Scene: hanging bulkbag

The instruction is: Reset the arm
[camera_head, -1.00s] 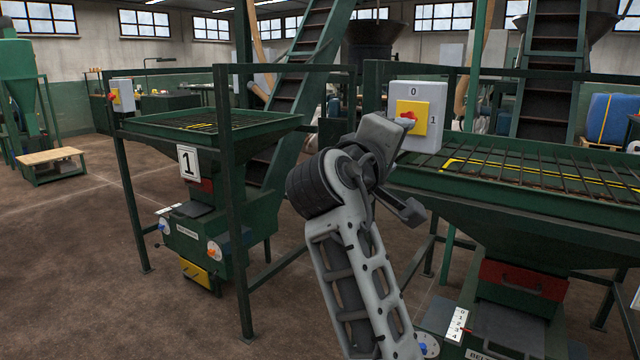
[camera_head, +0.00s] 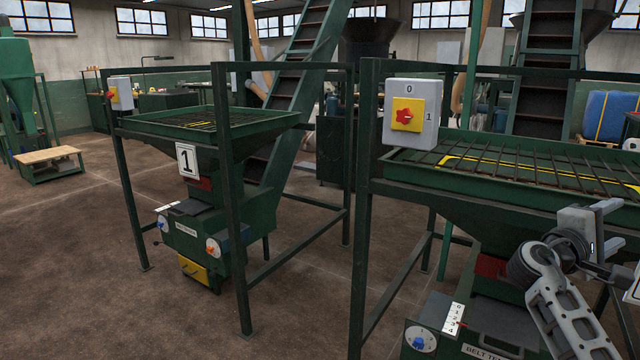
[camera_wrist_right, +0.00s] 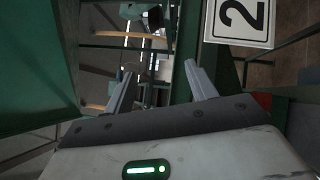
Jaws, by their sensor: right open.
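My right arm comes in at the lower right of the head view. Its gripper (camera_head: 616,238) is open and empty, in front of the right-hand hopper (camera_head: 470,205) and apart from the switch box. In the right wrist view both fingers (camera_wrist_right: 160,66) stand well apart with nothing between them. The grey switch box (camera_head: 428,130) with a yellow plate and a red knob (camera_head: 405,116) is now in full view on the green frame. It is marked 0 at the top and 1 at the right. My left gripper is not in view.
A second green machine (camera_head: 225,200) with sign 1 stands at the left. A sign 2 (camera_wrist_right: 240,22) hangs close to the right gripper in the wrist view. Green posts (camera_head: 365,210) and grid bars surround the right machine. The floor (camera_head: 80,260) at the left is clear.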

